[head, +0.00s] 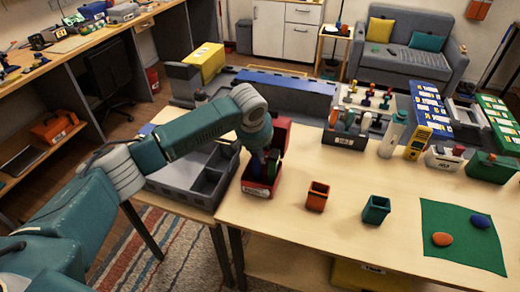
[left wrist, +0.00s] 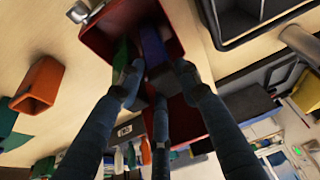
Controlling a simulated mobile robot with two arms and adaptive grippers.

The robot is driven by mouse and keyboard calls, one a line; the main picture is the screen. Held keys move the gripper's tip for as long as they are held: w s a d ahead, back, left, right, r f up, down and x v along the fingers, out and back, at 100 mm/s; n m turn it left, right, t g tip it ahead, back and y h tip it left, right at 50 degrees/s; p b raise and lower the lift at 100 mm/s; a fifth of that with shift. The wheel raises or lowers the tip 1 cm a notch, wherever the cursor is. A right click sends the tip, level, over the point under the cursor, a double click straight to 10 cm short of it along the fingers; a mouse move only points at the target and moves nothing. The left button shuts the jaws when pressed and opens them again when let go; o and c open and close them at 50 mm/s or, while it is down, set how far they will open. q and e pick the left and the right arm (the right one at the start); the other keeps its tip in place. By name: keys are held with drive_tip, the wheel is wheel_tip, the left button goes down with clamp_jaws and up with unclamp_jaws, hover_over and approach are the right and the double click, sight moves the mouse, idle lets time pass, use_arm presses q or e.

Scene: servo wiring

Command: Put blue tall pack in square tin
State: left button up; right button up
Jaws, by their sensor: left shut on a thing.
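The square tin (head: 257,190) is red with a pale label and stands near the table's front edge in the head view. Its red lid (head: 283,133) seems raised behind it. The tin (left wrist: 98,40) also shows at the top of the left wrist view. My left gripper (head: 262,158) is over the tin, pointing down. In the left wrist view its fingers (left wrist: 160,76) are shut on the blue tall pack (left wrist: 154,44), whose far end reaches inside the tin's opening. A green pack (left wrist: 122,56) is beside it in the tin. Whether the blue pack touches the bottom is hidden.
A grey compartment tray (head: 180,183) stands left of the tin. An orange cup (head: 317,197) and a teal cup (head: 376,210) stand to its right. A green mat (head: 460,250) bears an orange and a blue piece. A caddy (head: 345,138) stands behind. The front middle is clear.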

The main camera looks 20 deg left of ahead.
use_arm(q)
drive_tip(key=shift+d, duration=0.1)
drive_tip(key=o, duration=1.2)
use_arm(e)
drive_tip(key=shift+d, duration=0.55)
use_arm(q)
drive_tip(key=shift+s+r, duration=0.1)
drive_tip(key=shift+r, duration=0.25)
drive_tip(key=b+v, duration=0.2)
drive_tip(key=v, duration=0.9)
drive_tip(key=shift+s+r, duration=0.15)
drive_tip(key=shift+r, duration=0.05)
use_arm(e)
drive_tip(key=shift+a+f, duration=0.2)
drive_tip(key=shift+f, duration=0.4)
drive_tip(key=shift+a+f, duration=0.2)
drive_tip(key=shift+f, duration=0.4)
use_arm(q)
drive_tip(key=shift+f, duration=0.1)
use_arm(e)
drive_tip(key=shift+d, duration=0.15)
